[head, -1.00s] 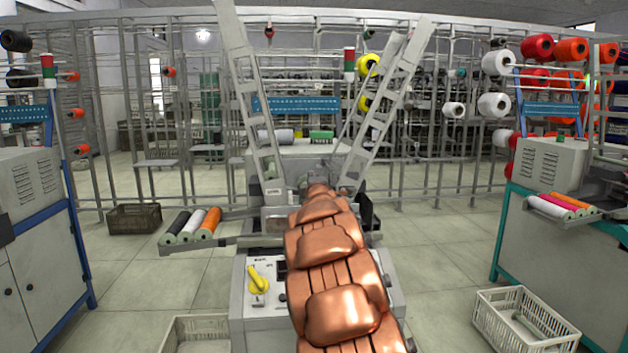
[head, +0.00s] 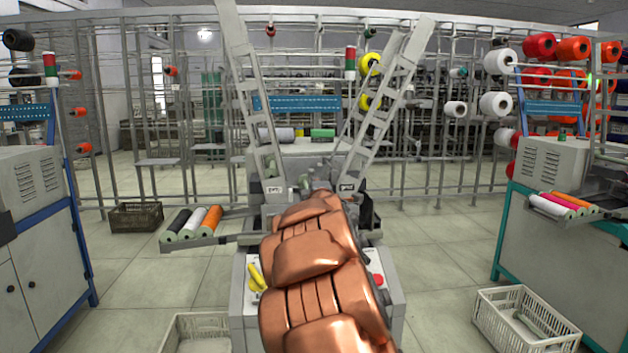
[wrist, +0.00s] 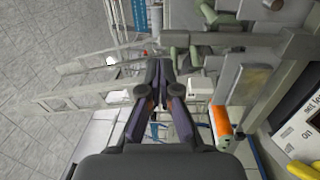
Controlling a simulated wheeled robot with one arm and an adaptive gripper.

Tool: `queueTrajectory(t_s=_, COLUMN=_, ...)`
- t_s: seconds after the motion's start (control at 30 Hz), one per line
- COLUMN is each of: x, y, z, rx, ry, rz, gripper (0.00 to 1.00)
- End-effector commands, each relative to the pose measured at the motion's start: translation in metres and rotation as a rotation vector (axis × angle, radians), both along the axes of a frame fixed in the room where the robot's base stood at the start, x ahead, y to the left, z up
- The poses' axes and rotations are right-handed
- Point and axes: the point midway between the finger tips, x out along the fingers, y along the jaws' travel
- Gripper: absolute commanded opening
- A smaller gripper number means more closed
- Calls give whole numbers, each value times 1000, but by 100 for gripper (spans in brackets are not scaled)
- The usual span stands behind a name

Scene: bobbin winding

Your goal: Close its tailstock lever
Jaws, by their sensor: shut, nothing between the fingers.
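The winding machine (head: 240,302) stands in the middle of the head view, largely behind my copper-coloured arm. My gripper (wrist: 160,72) shows in the wrist view with its dark fingers together and nothing between them. In the head view my arm hides it. In the wrist view several olive-green machine parts (wrist: 180,40) are just right of the fingertips. I cannot tell which part is the tailstock lever, nor whether it is open or closed. I cannot tell whether the fingers touch any part.
A yellow knob (head: 256,277) and a red button (head: 378,281) are on the machine's front. Orange (head: 212,219), white and black bobbins lie on the left tray. White crates (head: 525,322) stand on the floor; a dark crate (head: 135,217) is at the left. Ladder-like frames rise behind.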

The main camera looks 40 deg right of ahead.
Motion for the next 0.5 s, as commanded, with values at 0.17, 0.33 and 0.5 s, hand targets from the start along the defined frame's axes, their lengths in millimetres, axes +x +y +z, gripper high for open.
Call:
queueTrajectory(t_s=0.17, x=-19, y=14, z=3, rx=-4, ry=0, rz=0, gripper=0)
queueTrajectory(t_s=0.33, x=-35, y=25, z=1, rx=0, ry=3, rz=-2, gripper=0)
queueTrajectory(t_s=0.5, x=-45, y=36, z=2, rx=-2, ry=-1, rz=2, gripper=0)
